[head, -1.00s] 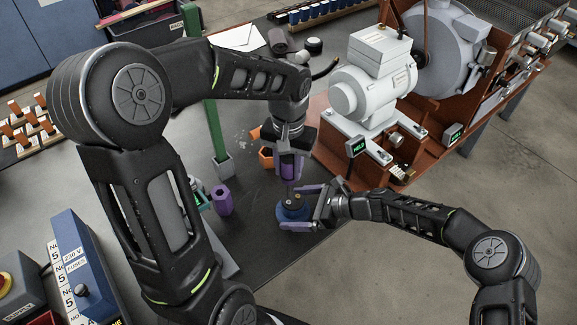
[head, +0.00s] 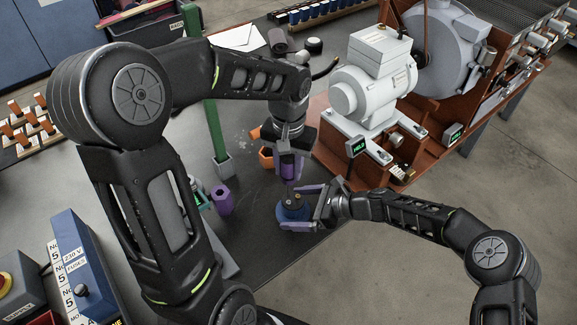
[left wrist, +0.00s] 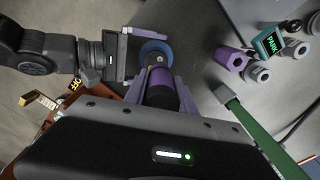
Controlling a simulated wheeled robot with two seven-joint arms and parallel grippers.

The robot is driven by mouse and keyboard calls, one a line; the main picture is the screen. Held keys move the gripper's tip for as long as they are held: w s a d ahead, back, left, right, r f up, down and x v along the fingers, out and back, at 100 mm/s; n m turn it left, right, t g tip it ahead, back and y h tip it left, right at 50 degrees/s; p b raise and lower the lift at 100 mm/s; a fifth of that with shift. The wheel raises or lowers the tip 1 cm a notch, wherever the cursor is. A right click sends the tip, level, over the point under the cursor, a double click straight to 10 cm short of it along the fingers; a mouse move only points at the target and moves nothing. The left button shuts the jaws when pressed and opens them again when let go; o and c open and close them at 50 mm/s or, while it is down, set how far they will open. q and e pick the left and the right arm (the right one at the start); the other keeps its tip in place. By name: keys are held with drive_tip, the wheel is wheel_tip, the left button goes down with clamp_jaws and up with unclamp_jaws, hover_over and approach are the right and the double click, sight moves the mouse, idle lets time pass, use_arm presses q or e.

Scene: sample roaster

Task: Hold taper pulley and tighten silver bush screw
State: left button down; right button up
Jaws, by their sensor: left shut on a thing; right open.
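The blue taper pulley (head: 291,213) lies on the dark mat near its front edge, and its blue rim also shows in the left wrist view (left wrist: 150,46). A small bush shows at its centre, but I cannot make out its screw. My left gripper (head: 290,172) is shut on a purple-handled tool (left wrist: 162,88), held upright above the pulley. The tool's thin shaft points down at the pulley's middle; whether its tip touches is unclear. My right gripper (head: 309,208) is open, its fingers on either side of the pulley's right part.
A purple hexagonal holder (head: 222,200) and a green post (head: 215,130) stand left of the pulley. An orange hexagonal part (head: 266,158) lies behind the tool. The grey motor (head: 371,85) on its brown base stands at the back right. The mat around the pulley is mostly clear.

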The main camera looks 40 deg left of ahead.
drive_tip(key=shift+r, duration=0.25)
idle(0.4)
drive_tip(key=c, duration=1.5)
drive_tip(key=shift+o, duration=0.2)
